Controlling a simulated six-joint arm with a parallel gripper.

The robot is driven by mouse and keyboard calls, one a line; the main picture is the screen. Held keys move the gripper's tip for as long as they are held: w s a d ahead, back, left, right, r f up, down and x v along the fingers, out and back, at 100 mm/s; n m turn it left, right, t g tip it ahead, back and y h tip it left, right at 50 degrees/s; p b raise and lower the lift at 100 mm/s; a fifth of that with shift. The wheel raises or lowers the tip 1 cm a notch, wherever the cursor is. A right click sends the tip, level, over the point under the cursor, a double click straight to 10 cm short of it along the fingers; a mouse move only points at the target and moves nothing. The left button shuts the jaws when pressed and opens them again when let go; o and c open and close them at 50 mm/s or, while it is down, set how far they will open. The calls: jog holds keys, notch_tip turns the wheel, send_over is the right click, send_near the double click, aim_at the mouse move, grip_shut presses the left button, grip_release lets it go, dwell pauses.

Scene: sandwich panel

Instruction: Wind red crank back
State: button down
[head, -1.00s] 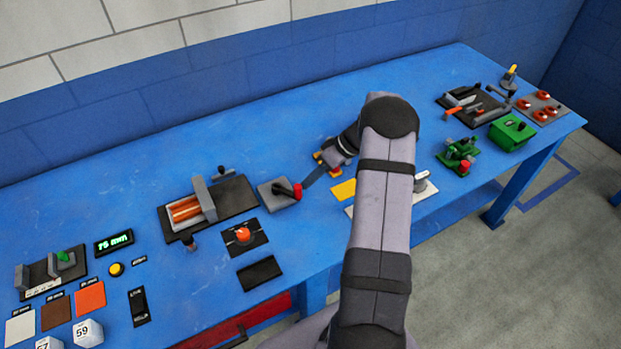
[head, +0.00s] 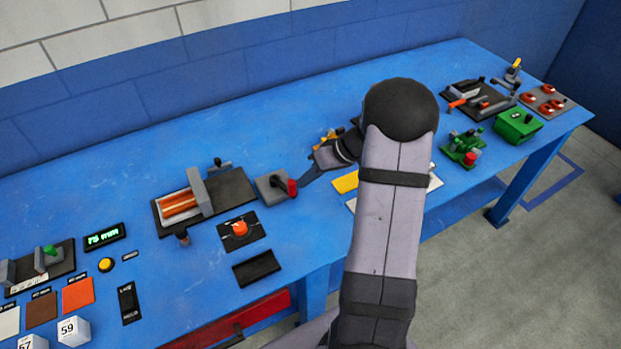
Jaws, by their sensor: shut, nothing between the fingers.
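The red crank is a grey box (head: 266,187) with a dark crank arm and a red knob (head: 292,187), in the middle of the blue table in the head view. The knob is at the box's right side. My gripper (head: 303,183) is shut and empty, its thin dark tip pointing down and left. The tip is right beside the knob; I cannot tell whether they touch. My own arm hides part of the table to the right of the crank.
Left of the crank is a slider fixture (head: 232,188) with orange bars on a black base. A black plate with an orange knob (head: 240,228) is in front of it. A yellow block (head: 345,183) lies close to my gripper. Green devices (head: 517,125) stand at the right.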

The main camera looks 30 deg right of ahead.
jog(key=shift+s+a+m+t+h+b, duration=0.25)
jog(key=shift+a+m+b, duration=0.3)
jog(key=shift+b, duration=0.5)
jog(key=shift+s+a+m+t+h+b, duration=0.15)
jog(key=shift+s+a+m+b, duration=0.2)
jog(key=shift+a+b, duration=0.55)
jog(key=shift+d, duration=0.15)
jog(key=shift+d, duration=0.15)
jog(key=s+d+r+b, duration=0.2)
jog(key=s+d+r, duration=0.3)
jog(key=d+r, duration=0.2)
jog(key=shift+s+d+r+b, duration=0.2)
jog(key=shift+s+r+b, duration=0.1)
jog(key=shift+s+r, duration=0.15)
